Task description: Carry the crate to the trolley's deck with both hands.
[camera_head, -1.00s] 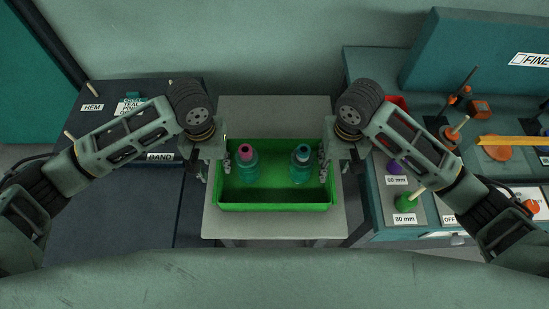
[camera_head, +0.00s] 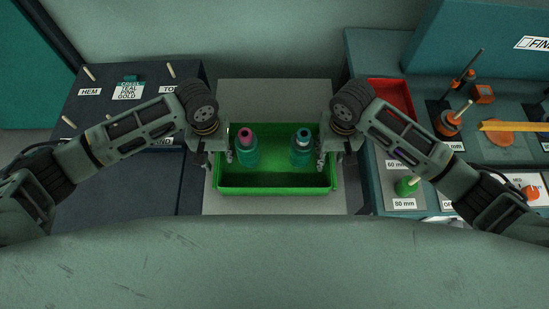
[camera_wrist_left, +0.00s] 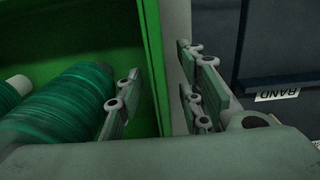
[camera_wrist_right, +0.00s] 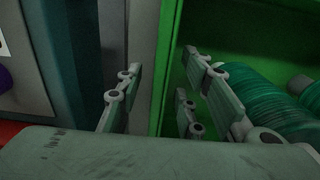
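The green crate (camera_head: 275,190) sits level on a grey surface (camera_head: 275,96). My left gripper (camera_head: 222,158) is at the crate's left wall. In the left wrist view its fingers (camera_wrist_left: 160,85) are apart, one inside and one outside the wall (camera_wrist_left: 153,50). My right gripper (camera_head: 328,158) is at the right wall. In the right wrist view its fingers (camera_wrist_right: 162,85) also straddle the wall (camera_wrist_right: 168,60) with gaps. I cannot tell whether the grey surface is the trolley's deck.
A dark table (camera_head: 100,105) with pegs and labels stands at the left. A wall is behind.

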